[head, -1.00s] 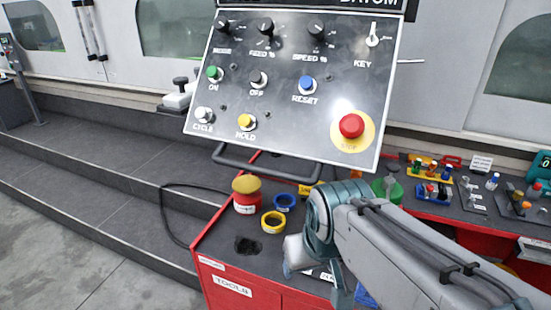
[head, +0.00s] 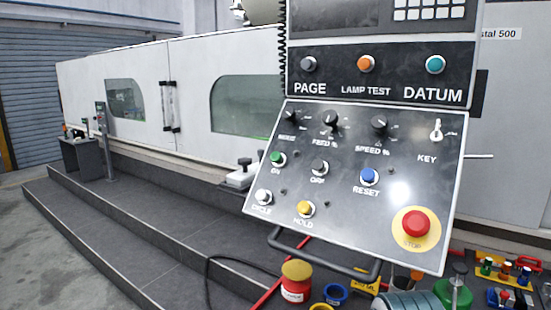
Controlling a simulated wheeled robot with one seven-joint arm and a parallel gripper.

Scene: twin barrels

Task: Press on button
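The green ON button (head: 278,158) sits at the left of the tilted grey control panel (head: 330,222), below the MODE knob (head: 289,115). The black OFF button (head: 319,167) and blue RESET button (head: 369,176) are to its right. The white CYCLE button (head: 264,197) and yellow HOLD button (head: 305,208) are below it. A large red STOP button (head: 416,223) is at the lower right. Nothing touches the ON button.
A black handle bar (head: 325,262) runs along the panel's lower edge. An upper panel holds PAGE (head: 308,64), LAMP TEST (head: 366,63) and DATUM (head: 435,64) buttons. A yellow-topped red pot (head: 296,281) and a green container (head: 454,293) stand below. Space before the panel looks clear.

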